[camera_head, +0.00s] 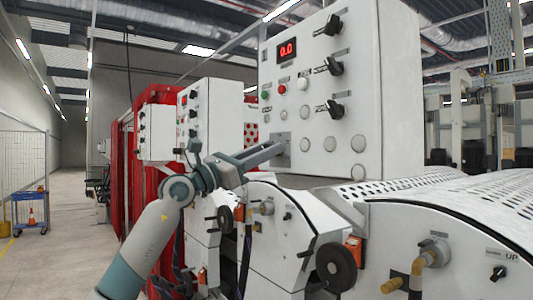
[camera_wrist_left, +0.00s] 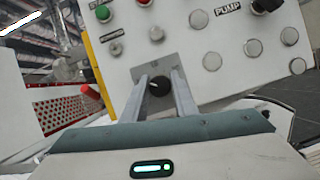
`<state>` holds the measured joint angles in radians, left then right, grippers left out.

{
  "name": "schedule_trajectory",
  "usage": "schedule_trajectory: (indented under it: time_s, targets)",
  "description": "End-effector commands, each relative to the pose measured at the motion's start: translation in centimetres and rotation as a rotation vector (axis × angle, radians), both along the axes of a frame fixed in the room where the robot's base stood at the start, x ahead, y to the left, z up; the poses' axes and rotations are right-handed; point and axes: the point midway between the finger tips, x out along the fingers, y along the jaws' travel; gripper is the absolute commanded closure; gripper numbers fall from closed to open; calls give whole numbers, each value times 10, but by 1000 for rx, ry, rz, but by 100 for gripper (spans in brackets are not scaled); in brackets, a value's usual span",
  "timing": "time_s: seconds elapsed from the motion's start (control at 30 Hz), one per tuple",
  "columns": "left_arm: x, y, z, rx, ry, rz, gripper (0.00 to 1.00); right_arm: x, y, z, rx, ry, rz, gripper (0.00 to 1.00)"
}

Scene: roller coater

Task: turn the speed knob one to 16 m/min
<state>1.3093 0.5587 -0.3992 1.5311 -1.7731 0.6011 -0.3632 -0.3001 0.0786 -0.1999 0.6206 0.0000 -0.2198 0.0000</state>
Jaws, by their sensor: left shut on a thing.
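My left gripper (camera_head: 275,150) reaches from the left to the lower left of the white control panel (camera_head: 315,100). Its two fingers stand on either side of a small black knob in the left wrist view (camera_wrist_left: 158,88), on a dark grey plate. I take this as the speed knob; no label on it is readable. The fingers are shut on it. In the head view they cover the knob, and only part of the grey plate (camera_head: 279,138) shows. The red display (camera_head: 287,50) at the panel's top reads 0.0. My right gripper is not in view.
Black switches (camera_head: 333,25), a green button (camera_head: 266,94), a red button (camera_head: 281,90) and several pale buttons sit above and right of my fingers. Below are white machine housings with a dark handwheel (camera_head: 335,264) and a perforated cover (camera_head: 430,186). Open floor lies at left.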

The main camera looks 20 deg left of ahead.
Motion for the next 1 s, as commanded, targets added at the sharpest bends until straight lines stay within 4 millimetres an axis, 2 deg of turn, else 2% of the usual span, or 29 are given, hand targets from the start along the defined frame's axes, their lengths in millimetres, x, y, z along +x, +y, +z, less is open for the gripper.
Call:
schedule_trajectory:
  time_s: [0.47, 1.0]
  targets:
    - [0, 1, 2, 278, -220, 0, 97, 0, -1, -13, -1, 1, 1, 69]
    - [0, 1, 3, 634, -496, 0, 97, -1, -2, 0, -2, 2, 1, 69]
